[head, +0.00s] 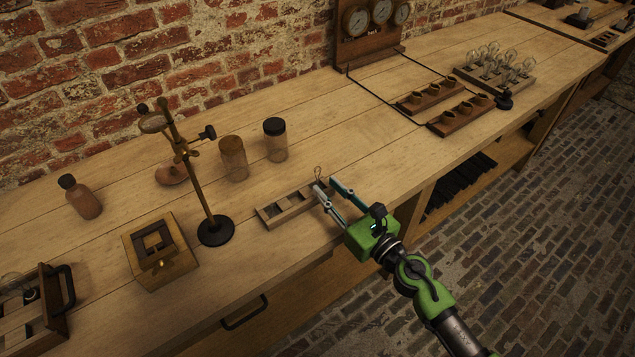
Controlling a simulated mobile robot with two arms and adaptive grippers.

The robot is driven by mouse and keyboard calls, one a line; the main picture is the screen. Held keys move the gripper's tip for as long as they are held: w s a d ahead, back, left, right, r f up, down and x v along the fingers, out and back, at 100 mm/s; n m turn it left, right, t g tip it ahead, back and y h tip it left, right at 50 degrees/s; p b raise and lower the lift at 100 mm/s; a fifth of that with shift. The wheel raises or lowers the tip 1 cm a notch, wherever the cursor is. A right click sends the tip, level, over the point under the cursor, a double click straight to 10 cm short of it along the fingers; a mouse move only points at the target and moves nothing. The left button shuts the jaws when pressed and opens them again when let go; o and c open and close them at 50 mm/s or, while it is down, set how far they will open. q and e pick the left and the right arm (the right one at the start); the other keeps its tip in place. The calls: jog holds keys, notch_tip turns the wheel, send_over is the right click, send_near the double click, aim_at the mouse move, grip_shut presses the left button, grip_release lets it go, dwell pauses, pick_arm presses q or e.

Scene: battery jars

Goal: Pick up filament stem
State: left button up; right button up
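A small filament stem (318,171) with a thin looped wire top stands at the right end of a low wooden tray (268,219) with compartments, near the front of the bench. My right gripper (325,184) reaches in from the lower right. Its two fingers are apart, and their tips are close to the stem. The stem's lower part is hidden by the near finger, and I cannot tell whether a finger touches it. My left gripper is not in view.
A clamp stand (215,230) and a wooden block fixture (160,262) stand left of the tray. Two jars (233,160) (275,142) stand behind it. A rack of bulbs (495,80) and dark socket blocks (460,115) lie farther right. The bench between is clear.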

aim_at(318, 178)
jog(key=x, duration=0.5)
jog(key=shift+w+a, duration=0.1)
jog(key=shift+w, duration=0.15)
jog(key=shift+r, duration=0.1)
grip_shut()
